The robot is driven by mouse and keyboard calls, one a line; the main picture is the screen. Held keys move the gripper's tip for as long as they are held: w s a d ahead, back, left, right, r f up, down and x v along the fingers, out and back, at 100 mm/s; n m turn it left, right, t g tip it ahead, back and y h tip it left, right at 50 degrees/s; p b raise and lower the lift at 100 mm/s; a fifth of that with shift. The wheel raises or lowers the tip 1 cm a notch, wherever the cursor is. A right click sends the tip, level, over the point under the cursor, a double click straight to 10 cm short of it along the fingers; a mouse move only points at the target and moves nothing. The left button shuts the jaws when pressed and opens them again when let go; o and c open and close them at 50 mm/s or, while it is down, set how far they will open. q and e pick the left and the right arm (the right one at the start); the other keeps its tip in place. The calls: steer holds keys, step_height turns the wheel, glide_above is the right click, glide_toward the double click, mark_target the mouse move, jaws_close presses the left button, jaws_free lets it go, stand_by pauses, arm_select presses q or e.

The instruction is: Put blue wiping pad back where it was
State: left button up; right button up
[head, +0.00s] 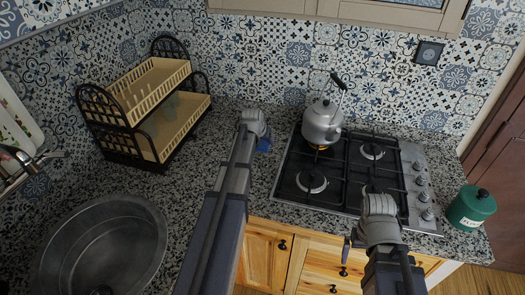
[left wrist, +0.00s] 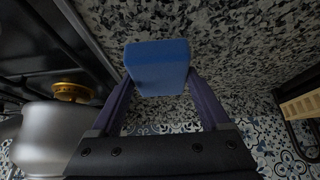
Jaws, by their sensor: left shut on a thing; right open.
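The blue wiping pad (head: 264,144) shows as a small blue patch beside my left wrist, over the counter left of the stove. In the left wrist view the pad (left wrist: 158,66) is a blue block between the two dark purple fingers of my left gripper (left wrist: 158,92), which is shut on it. In the head view the left gripper (head: 262,140) is mostly hidden by its own arm. Whether the pad touches the counter I cannot tell. My right gripper (head: 350,243) is open over the front edge below the stove, mostly hidden by its wrist.
A gas stove (head: 340,176) with a metal kettle (head: 322,122) stands right of the pad. A green canister (head: 470,208) is at far right. A two-tier dish rack (head: 160,107) and a round sink (head: 104,240) are at left. Speckled counter (head: 205,160) lies clear between rack and stove.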

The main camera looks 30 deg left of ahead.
mark_target(261, 144)
arm_select(q)
steer(key=shift+f+b, duration=1.75)
steer(key=shift+f, duration=0.05)
steer(key=shift+f, duration=0.2)
steer(key=o, duration=1)
steer(key=shift+o, duration=0.2)
steer(key=shift+r, duration=0.2)
steer(key=shift+r, duration=0.25)
steer(key=p+v, duration=1)
steer(key=v, duration=0.1)
steer(key=shift+s+r, duration=0.2)
steer(key=shift+s, duration=0.05)
